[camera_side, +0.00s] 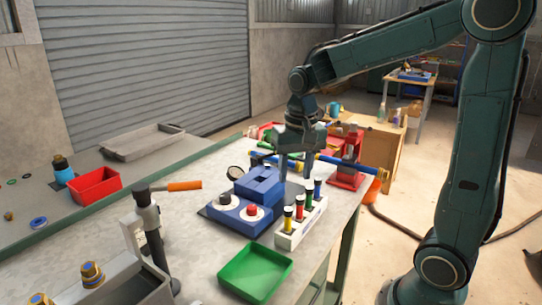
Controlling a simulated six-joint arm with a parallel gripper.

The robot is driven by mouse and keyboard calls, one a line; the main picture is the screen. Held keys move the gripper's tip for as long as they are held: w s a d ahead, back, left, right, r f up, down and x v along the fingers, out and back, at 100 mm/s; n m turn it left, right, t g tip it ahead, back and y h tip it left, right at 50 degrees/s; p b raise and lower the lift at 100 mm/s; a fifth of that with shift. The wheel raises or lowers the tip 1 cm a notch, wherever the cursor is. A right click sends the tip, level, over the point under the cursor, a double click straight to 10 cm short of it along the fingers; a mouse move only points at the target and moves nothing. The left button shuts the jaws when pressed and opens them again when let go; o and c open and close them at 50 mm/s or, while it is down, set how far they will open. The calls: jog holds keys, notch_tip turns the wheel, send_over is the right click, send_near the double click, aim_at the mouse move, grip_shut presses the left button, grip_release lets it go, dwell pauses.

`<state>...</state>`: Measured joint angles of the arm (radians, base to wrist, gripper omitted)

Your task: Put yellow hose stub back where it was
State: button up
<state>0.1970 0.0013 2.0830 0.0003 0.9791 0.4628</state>
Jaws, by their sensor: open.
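My gripper (295,172) points down over the workbench, behind the white rack and close to the blue block (258,186). Its jaws are open; they are small here and partly overlap the things behind. The white rack (290,240) holds several short upright stubs in a row. I cannot tell for sure which one is the yellow hose stub. A blue base (233,222) with round white-rimmed buttons, one red, stands left of the rack.
A green tray (255,273) lies in front of the rack. A blue bar with yellow ends (350,164) on a red stand (347,180) lies behind right. A red bin (94,186) is far left.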

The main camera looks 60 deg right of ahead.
jog(key=s+a+r+n+t, duration=0.2)
jog(key=s+a+n, duration=0.1)
jog(key=s, duration=0.4)
jog(key=s+a+r+n+t, duration=0.2)
jog(key=s+a+n, duration=0.1)
jog(key=s, duration=0.4)
jog(key=shift+s+a+r+n+t, duration=0.3)
jog(key=shift+s+n, duration=0.1)
jog(key=shift+n, duration=0.4)
